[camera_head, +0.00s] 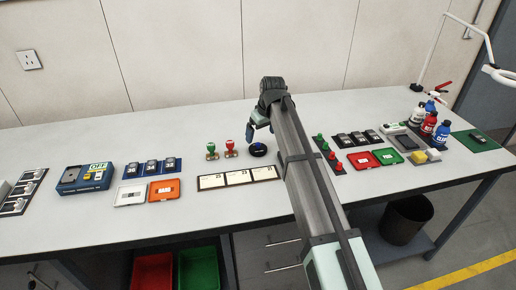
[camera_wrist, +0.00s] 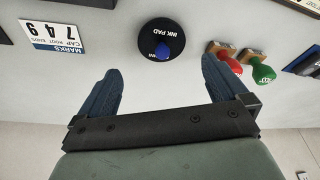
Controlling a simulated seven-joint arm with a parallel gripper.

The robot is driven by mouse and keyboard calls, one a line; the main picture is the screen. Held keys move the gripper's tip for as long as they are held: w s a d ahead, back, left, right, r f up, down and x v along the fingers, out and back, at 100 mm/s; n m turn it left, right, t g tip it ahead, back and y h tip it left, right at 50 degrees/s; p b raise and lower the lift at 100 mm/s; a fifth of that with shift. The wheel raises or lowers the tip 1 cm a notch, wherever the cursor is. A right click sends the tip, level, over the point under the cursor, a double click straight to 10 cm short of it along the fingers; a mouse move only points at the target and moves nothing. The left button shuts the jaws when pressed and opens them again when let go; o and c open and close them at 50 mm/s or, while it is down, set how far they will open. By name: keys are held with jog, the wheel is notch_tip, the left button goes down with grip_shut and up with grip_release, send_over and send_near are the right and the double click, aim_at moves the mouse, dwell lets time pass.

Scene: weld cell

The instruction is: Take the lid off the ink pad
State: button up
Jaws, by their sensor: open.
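The ink pad (camera_wrist: 161,38) is a round black disc lettered "INK PAD", with a blue knob (camera_wrist: 163,52) on it. It lies on the bench just beyond my fingertips in the wrist view, about midway between them. In the head view the ink pad (camera_head: 258,150) sits right of the red and green stamps, beside my gripper (camera_head: 258,132). In the wrist view my gripper (camera_wrist: 160,85) is open and empty, its two blue fingers spread wide. The lid cannot be told apart from the base at this size.
A red stamp (camera_wrist: 229,62) and a green stamp (camera_wrist: 262,72) stand close to the ink pad. Three white cards (camera_head: 238,177) lie in front of it. Trays with red and green pads (camera_head: 375,157) are to the right of my arm. The bench behind the pad is clear.

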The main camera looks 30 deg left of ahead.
aim_at(259, 144)
jog(key=shift+s+x, duration=0.15)
jog(key=shift+x, duration=1.2)
jog(key=shift+s+x, duration=0.15)
jog(key=shift+x, duration=1.2)
jog(key=shift+d, duration=0.15)
jog(key=c, duration=1.1)
